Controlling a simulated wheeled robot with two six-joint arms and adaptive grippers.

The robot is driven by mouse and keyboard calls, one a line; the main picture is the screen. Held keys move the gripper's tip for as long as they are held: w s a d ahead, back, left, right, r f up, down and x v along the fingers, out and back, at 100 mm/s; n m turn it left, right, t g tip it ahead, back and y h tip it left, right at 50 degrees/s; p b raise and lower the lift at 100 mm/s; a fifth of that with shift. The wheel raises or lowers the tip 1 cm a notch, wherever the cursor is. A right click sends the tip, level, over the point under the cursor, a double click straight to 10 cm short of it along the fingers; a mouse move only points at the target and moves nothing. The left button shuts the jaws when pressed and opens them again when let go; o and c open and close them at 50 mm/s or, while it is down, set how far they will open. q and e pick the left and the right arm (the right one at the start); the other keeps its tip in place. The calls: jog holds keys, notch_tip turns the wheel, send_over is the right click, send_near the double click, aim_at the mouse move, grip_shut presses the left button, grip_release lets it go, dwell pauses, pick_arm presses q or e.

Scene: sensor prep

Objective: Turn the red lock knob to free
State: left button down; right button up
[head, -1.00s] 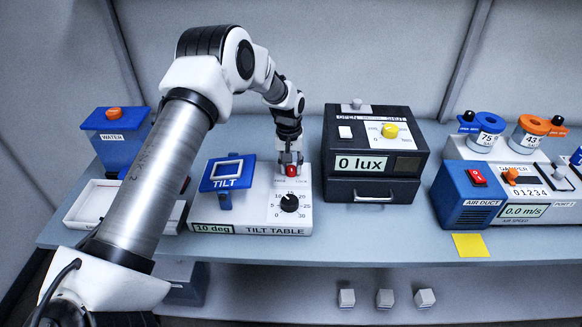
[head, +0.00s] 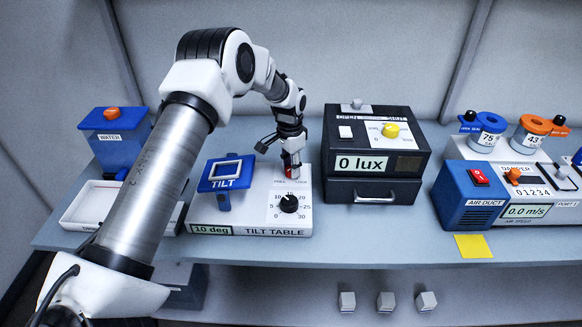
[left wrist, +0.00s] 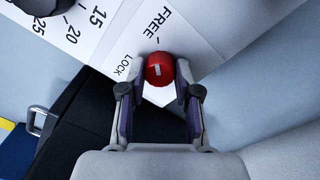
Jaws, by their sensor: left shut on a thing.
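The red lock knob (left wrist: 160,69) sits on the white top of the tilt table (head: 250,232), by the FREE and LOCK labels. In the left wrist view its pale mark points roughly toward FREE, not toward LOCK. My left gripper (left wrist: 159,80) is shut on the knob, one finger on each side. In the head view the left gripper (head: 291,172) comes down from above and hides most of the knob. The black angle dial (head: 288,203) is in front of the knob. My right gripper is not in view.
The blue TILT plate (head: 227,173) stands left of the knob. The black lux box (head: 373,165) stands close on the right. A blue water box (head: 115,140) and the air duct unit (head: 470,195) are farther out. Shelf is bare behind the tilt table.

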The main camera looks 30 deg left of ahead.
pick_arm(q)
jog(key=shift+m, duration=0.5)
jog(key=c, duration=0.8)
grip_release()
jog(key=r, duration=1.2)
jog(key=shift+w+a, duration=0.15)
jog(key=shift+a, duration=0.1)
